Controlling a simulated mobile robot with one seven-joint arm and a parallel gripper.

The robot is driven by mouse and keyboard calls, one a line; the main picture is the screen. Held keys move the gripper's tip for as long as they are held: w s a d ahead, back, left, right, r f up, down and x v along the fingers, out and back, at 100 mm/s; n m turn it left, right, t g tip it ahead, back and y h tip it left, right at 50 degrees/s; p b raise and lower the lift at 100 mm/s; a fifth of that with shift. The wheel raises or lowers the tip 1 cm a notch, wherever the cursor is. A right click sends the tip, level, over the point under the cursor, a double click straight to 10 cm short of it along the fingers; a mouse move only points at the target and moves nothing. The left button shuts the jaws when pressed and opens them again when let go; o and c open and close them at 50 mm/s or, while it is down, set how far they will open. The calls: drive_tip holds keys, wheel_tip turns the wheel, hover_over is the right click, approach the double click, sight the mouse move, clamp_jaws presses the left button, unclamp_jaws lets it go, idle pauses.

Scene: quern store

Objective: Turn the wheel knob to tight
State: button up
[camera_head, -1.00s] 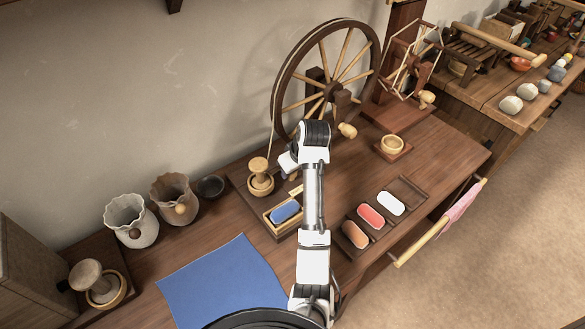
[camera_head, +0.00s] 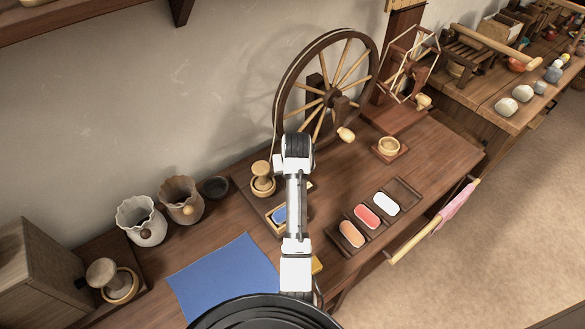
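The spinning wheel (camera_head: 279,95) stands upright at the back of the bench, with pale spokes and a dark rim. A pale wooden knob (camera_head: 346,134) sticks out at its lower right, below the hub. Another pale knob (camera_head: 424,101) sits by the winder to the right; I cannot tell from any marking which knob is the wheel knob or which way is tight. My arm rises in front of the bench, its upper joint in front of the wheel's lower left. My gripper does not show; the arm's far end is hidden behind that joint.
A rail (camera_head: 420,237) juts from the front edge. Bare wood lies right of the tray.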

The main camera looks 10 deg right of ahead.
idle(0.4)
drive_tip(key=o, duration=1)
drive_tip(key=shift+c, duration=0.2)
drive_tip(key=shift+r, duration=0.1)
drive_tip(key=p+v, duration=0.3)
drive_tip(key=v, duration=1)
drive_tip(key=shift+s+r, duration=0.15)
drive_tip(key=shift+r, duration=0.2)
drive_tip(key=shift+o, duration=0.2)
